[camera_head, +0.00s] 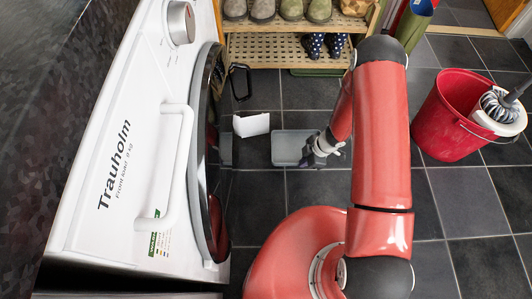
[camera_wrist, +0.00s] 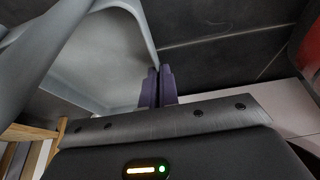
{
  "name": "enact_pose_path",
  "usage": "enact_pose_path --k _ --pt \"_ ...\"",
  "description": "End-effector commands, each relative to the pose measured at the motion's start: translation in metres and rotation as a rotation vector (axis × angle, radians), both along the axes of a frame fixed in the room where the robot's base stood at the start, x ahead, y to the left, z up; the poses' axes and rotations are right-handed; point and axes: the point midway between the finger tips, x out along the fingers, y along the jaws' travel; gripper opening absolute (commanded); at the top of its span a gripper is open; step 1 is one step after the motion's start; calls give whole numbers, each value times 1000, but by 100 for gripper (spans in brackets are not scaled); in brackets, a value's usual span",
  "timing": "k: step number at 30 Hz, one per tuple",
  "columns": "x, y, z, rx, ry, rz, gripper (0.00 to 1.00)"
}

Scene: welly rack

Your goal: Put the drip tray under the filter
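The drip tray (camera_head: 284,149) is a shallow grey tray at floor level in the head view, just right of the washing machine's front. In the wrist view the tray (camera_wrist: 95,60) fills the upper left. My gripper (camera_head: 322,150) is at the tray's right edge. In the wrist view its purple fingers (camera_wrist: 158,88) are close together with the tray's rim between them. Whether the tray touches the floor cannot be told. The filter itself is not clearly visible; the machine's door bulge hides part of that area.
The washing machine (camera_head: 125,150) stands at left. A wooden rack (camera_head: 270,50) with several boots and shoes is at the back.

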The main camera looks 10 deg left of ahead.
Motion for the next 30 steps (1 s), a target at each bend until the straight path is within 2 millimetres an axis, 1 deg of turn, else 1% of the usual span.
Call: enact_pose_path --k 5,6,9,12,15,20,23,25,27,30 --pt "-9 34 -21 2 4 3 0" --pt "-10 43 -25 3 3 3 0" --pt "-15 64 -37 3 2 3 0" --pt "-18 81 -45 2 1 2 0" --pt "-20 91 -49 2 1 0 0" --pt "-22 99 -53 1 1 0 0" --pt "-25 110 -60 2 1 2 0" --pt "-27 120 -66 3 2 2 0" --pt "-29 128 -75 1 2 1 0" --pt "-30 134 -79 1 1 0 0"
